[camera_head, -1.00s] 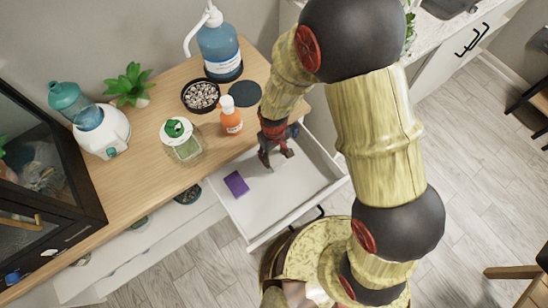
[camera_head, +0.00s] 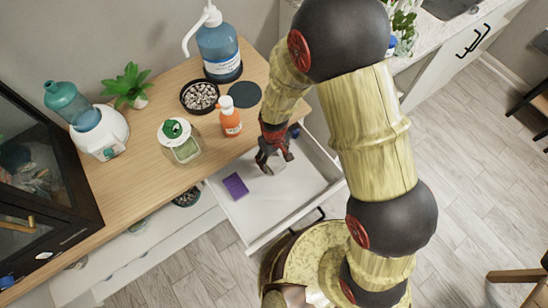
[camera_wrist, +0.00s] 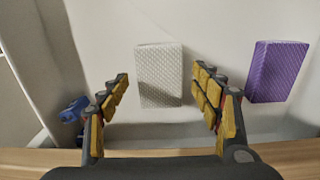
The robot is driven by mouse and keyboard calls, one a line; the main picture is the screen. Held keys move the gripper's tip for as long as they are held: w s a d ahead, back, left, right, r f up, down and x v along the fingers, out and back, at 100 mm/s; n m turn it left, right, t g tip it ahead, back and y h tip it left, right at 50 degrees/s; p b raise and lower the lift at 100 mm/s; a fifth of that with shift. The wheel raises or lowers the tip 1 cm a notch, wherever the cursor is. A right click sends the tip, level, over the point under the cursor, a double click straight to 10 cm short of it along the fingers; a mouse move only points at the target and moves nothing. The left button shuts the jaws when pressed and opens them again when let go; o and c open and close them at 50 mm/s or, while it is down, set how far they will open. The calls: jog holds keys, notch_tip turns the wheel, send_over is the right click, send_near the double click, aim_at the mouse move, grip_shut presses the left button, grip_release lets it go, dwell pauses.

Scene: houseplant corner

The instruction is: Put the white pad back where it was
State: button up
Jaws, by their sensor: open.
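The white pad (camera_wrist: 159,76) lies flat on the floor of the open drawer (camera_head: 262,212). In the head view it is a pale patch (camera_head: 280,167), partly hidden by my gripper. My gripper (camera_head: 275,163) is inside the drawer area near its back. It is open and empty, with its yellow-padded fingers on either side of the white pad in the wrist view, apart from it. I cannot tell its exact height above the pad. A purple pad (camera_head: 235,186) lies in the drawer to the left in the head view; in the wrist view (camera_wrist: 278,71) it is right of the fingers.
A blue object (camera_wrist: 74,108) sits by the drawer's side. On the wooden top (camera_head: 130,195) stand an orange bottle (camera_head: 231,122), a glass jar (camera_head: 183,145), a pebble dish (camera_head: 199,96), a dark round coaster (camera_head: 246,94) and a blue pump bottle (camera_head: 219,52). The drawer's front half is clear.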

jog(key=shift+f, duration=0.2)
jog(key=r+p, duration=0.1)
jog(key=r, duration=0.3)
jog(key=r+p, duration=0.2)
jog(key=r, duration=0.1)
jog(key=shift+d+r, duration=0.2)
jog(key=shift+r, duration=0.2)
jog(key=shift+w+r, duration=0.1)
notch_tip(320, 180, up, 10)
jog(key=m+t, duration=0.1)
send_over(275, 160)
jog(key=w+d, duration=0.2)
jog(key=d, duration=0.2)
jog(key=s+d+r+m+t, duration=0.25)
jog(key=d+r, duration=0.35)
jog(key=r, duration=0.6)
jog(key=s+d+r+m+t, duration=0.2)
jog(key=s+d+r+m, duration=0.2)
jog(key=s+d+r, duration=0.5)
jog(key=v, duration=0.5)
jog(key=shift+s+d, duration=0.3)
jog(key=shift+d, duration=0.1)
